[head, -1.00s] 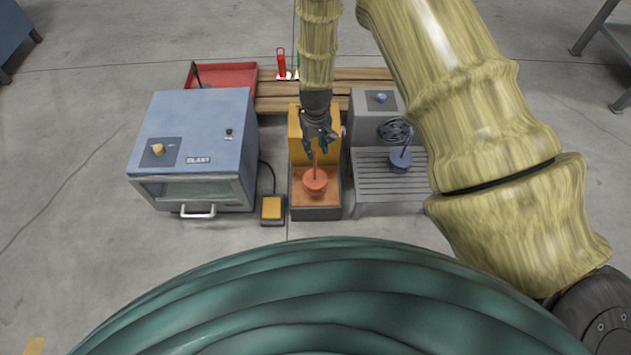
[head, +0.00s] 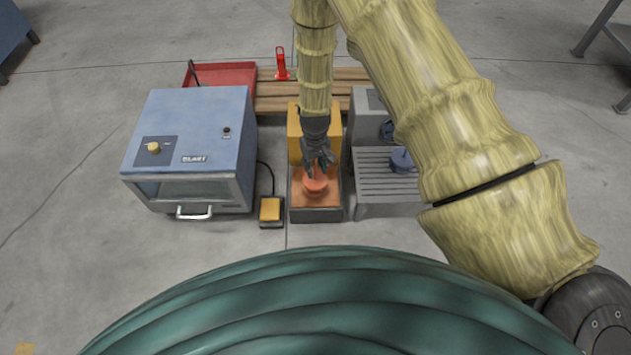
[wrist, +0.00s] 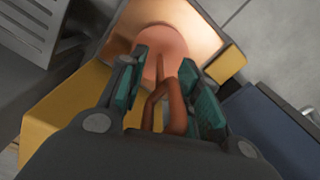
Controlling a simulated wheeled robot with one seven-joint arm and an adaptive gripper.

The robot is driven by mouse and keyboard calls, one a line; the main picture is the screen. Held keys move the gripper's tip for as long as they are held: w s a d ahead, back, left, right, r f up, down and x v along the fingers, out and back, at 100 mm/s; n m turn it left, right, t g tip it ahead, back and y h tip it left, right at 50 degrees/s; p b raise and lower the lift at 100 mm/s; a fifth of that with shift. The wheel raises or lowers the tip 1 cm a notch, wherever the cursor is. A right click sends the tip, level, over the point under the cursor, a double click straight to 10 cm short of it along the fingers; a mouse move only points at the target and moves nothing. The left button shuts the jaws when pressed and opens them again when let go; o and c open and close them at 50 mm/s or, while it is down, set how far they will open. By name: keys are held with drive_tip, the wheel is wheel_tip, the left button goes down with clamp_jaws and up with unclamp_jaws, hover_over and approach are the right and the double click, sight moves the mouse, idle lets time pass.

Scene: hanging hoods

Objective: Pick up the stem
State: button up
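The stem is most likely the thin orange-brown rod with a bent, hook-like end (wrist: 161,95) that rises from a round orange base. In the wrist view it stands between the two teal-padded fingers of my gripper (wrist: 165,92), with gaps visible on both sides. My gripper is open around it. The round orange base (head: 315,186) sits on the floor of the orange-lined tray (head: 318,213). In the head view my gripper (head: 319,168) is right over this base and hides most of the rod.
A blue blast cabinet (head: 188,140) stands left, with a yellow pedal (head: 270,209) beside it. A grey slatted bench (head: 378,190) with a blue round piece (head: 402,160) is close on the right. Behind are a red tray (head: 236,75), wooden planks (head: 275,95) and a red stand (head: 281,66).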

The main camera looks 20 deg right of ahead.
drive_tip(key=shift+c, duration=0.2)
clamp_jaws()
drive_tip(key=shift+r, duration=0.2)
